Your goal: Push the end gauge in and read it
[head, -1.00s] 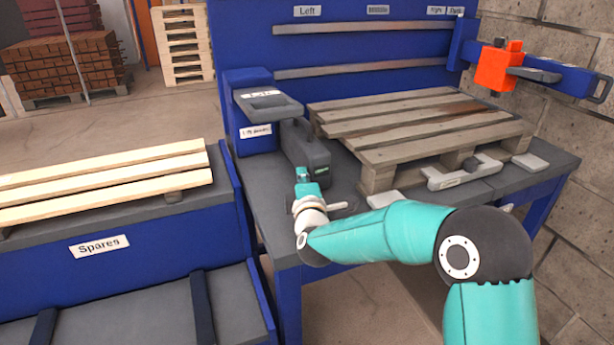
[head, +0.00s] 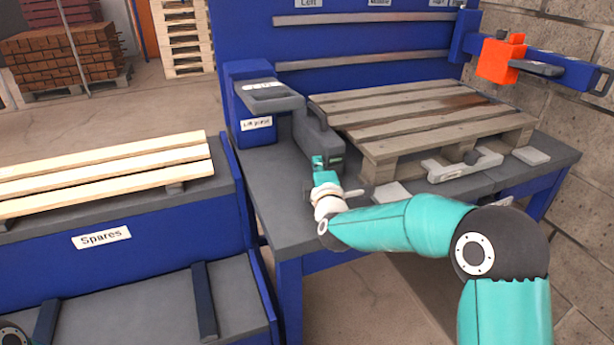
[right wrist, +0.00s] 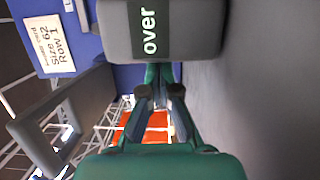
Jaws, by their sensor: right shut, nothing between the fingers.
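The end gauge, a dark grey block (head: 318,146), stands upright on the grey bench at the left end of the worn wooden pallet (head: 430,120). In the right wrist view, a dark window (right wrist: 149,28) on a grey block reads "over". My right gripper (head: 318,162) is shut and empty, at the near face of the gauge. In the right wrist view its fingertips (right wrist: 160,92) are close below the block; I cannot tell whether they touch. Whether the gauge touches the pallet is also unclear. My left gripper is out of view.
A blue post with a grey lever (head: 270,95) stands behind the gauge. A grey handled piece (head: 462,166) lies before the pallet. An orange block (head: 497,60) sits on the blue arm at right. Spare boards (head: 100,175) lie on the left rack.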

